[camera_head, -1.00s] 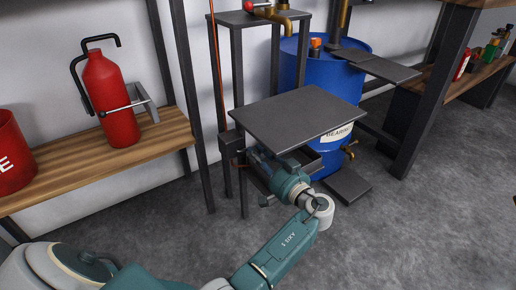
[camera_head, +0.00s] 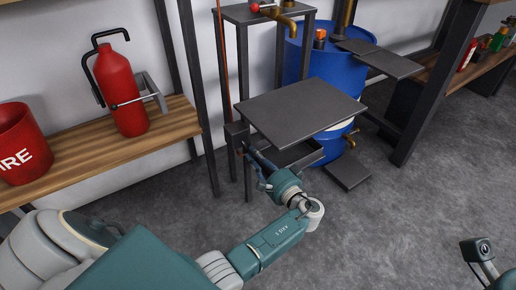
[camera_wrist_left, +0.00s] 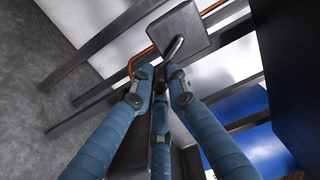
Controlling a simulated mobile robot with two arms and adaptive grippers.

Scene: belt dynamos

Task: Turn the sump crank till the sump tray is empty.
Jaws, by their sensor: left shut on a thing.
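My left gripper (camera_head: 254,160) is beside the dark gearbox (camera_head: 236,134) on the stand's left side. In the left wrist view my left gripper (camera_wrist_left: 157,82) has its fingers closed around the end of the metal sump crank (camera_wrist_left: 173,48), which comes out of the square grey gearbox face (camera_wrist_left: 180,28). In the head view the gripper mostly hides the crank. The dark sump tray (camera_head: 304,152) sits under a flat grey plate (camera_head: 300,108), which covers much of it; its contents cannot be made out. Part of my right arm shows at lower right, its jaws not visible.
A blue drum (camera_head: 325,70) with a brass tap (camera_head: 349,138) stands behind the plate. A red extinguisher (camera_head: 122,92) and red fire bucket (camera_head: 20,145) are on a wooden shelf (camera_head: 95,135) at left. A low dark plate (camera_head: 348,171) is at right. The front floor is clear.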

